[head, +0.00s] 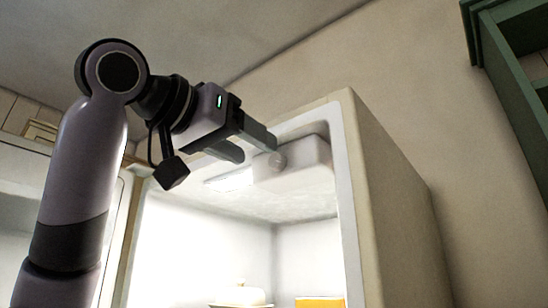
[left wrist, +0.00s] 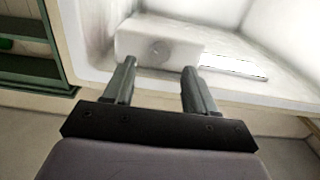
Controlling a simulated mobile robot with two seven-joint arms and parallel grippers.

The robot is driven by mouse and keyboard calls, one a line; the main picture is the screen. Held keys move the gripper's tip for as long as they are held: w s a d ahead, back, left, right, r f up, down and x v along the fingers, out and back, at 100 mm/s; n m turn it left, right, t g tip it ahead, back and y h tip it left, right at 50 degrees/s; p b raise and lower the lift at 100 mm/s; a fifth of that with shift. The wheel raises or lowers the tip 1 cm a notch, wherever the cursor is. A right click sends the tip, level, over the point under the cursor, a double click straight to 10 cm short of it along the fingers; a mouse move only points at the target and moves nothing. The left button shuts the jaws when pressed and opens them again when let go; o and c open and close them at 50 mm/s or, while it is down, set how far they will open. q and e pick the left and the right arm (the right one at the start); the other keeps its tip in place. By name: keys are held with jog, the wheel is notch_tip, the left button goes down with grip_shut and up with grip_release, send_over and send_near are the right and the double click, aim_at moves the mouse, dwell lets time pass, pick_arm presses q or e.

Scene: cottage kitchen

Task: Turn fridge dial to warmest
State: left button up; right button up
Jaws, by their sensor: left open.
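The fridge dial (head: 277,160) is a small round grey knob on the front of a white control box (head: 308,165) under the fridge's ceiling. My left gripper (head: 258,148) is open in front of the box, its fingers pointing toward the dial. In the left wrist view the dial (left wrist: 160,49) lies ahead, between the lines of the two fingers (left wrist: 158,68), and nothing is between the fingers. They look apart from the dial. The dial's markings are too small to read. My right gripper is in neither view.
The fridge (head: 385,200) stands open and lit. A bright lamp panel (head: 232,180) is beside the box. A covered white dish (head: 240,296) and an orange item (head: 320,302) sit lower inside. A green cabinet (head: 505,90) hangs at the right.

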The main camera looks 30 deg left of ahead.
aim_at(274, 161)
pick_arm(q)
jog(key=w+p, duration=0.1)
jog(key=w, duration=0.3)
jog(key=shift+d+r, duration=0.1)
jog(key=shift+w, duration=0.5)
grip_shut()
jog(key=c, duration=1)
grip_release()
jog(key=shift+d, duration=0.1)
jog(key=shift+c, duration=0.2)
